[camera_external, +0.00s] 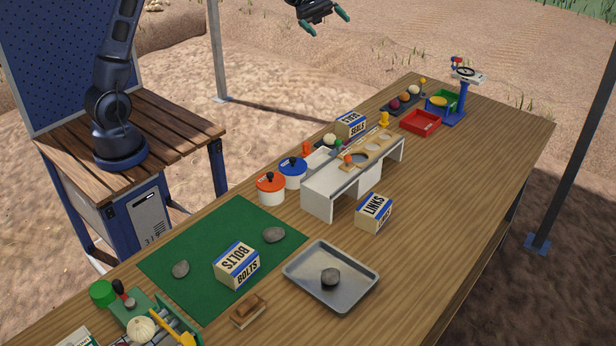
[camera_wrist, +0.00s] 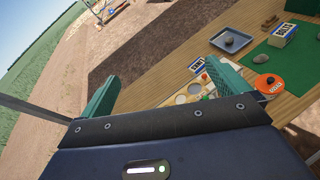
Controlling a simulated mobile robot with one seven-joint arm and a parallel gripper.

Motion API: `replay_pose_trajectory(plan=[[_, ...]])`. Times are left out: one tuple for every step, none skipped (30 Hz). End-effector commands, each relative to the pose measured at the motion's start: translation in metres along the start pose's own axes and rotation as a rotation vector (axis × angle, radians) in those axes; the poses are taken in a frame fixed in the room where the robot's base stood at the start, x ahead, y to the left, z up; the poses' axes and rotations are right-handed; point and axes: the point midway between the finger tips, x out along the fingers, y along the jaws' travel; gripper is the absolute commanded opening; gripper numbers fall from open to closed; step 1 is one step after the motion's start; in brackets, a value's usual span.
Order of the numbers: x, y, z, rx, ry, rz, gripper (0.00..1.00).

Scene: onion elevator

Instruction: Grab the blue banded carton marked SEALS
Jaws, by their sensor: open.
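The SEALS carton (camera_external: 351,124), pale with blue bands, stands on the wooden table behind the white stand in the external view. Its lower part is hidden by the stand. My gripper (camera_external: 326,20) is open and empty, high above and beyond the table's far edge, well apart from the carton. In the wrist view my green fingers (camera_wrist: 165,80) are spread wide with nothing between them. I cannot make out the SEALS carton in the wrist view.
Similar cartons marked LINKS (camera_external: 373,211) and BOLTS (camera_external: 237,265) stand nearer. Orange-lidded (camera_external: 271,188) and blue-lidded (camera_external: 293,172) pots are left of the white stand (camera_external: 318,199). A metal tray (camera_external: 300,293) holds a stone. Bare table lies right of the stand.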

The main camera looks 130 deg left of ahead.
Motion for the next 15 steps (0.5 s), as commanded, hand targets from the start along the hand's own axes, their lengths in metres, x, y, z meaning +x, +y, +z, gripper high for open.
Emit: replay_pose_trajectory(plan=[[-0.02, 0.019, -0.013, -0.047, -0.03, 0.044, 1.0], [-0.03, 0.027, -0.018, -0.072, -0.047, 0.067, 1.0], [-0.043, 0.038, -0.025, -0.101, -0.069, 0.095, 1.0], [-0.052, 0.046, -0.029, -0.122, -0.085, 0.114, 1.0], [-0.06, 0.052, -0.034, -0.142, -0.1, 0.131, 1.0], [-0.072, 0.061, -0.039, -0.165, -0.12, 0.156, 1.0], [-0.08, 0.067, -0.044, -0.183, -0.134, 0.172, 1.0], [-0.09, 0.072, -0.048, -0.2, -0.149, 0.19, 1.0], [-0.1, 0.079, -0.053, -0.22, -0.166, 0.209, 1.0], [-0.109, 0.084, -0.057, -0.235, -0.18, 0.225, 1.0], [-0.117, 0.089, -0.061, -0.251, -0.195, 0.24, 1.0], [-0.129, 0.096, -0.066, -0.269, -0.212, 0.26, 1.0], [-0.137, 0.1, -0.07, -0.283, -0.226, 0.276, 1.0], [-0.146, 0.104, -0.074, -0.297, -0.24, 0.29, 1.0], [-0.139, 0.1, -0.087, -0.302, -0.241, 0.285, 1.0]])
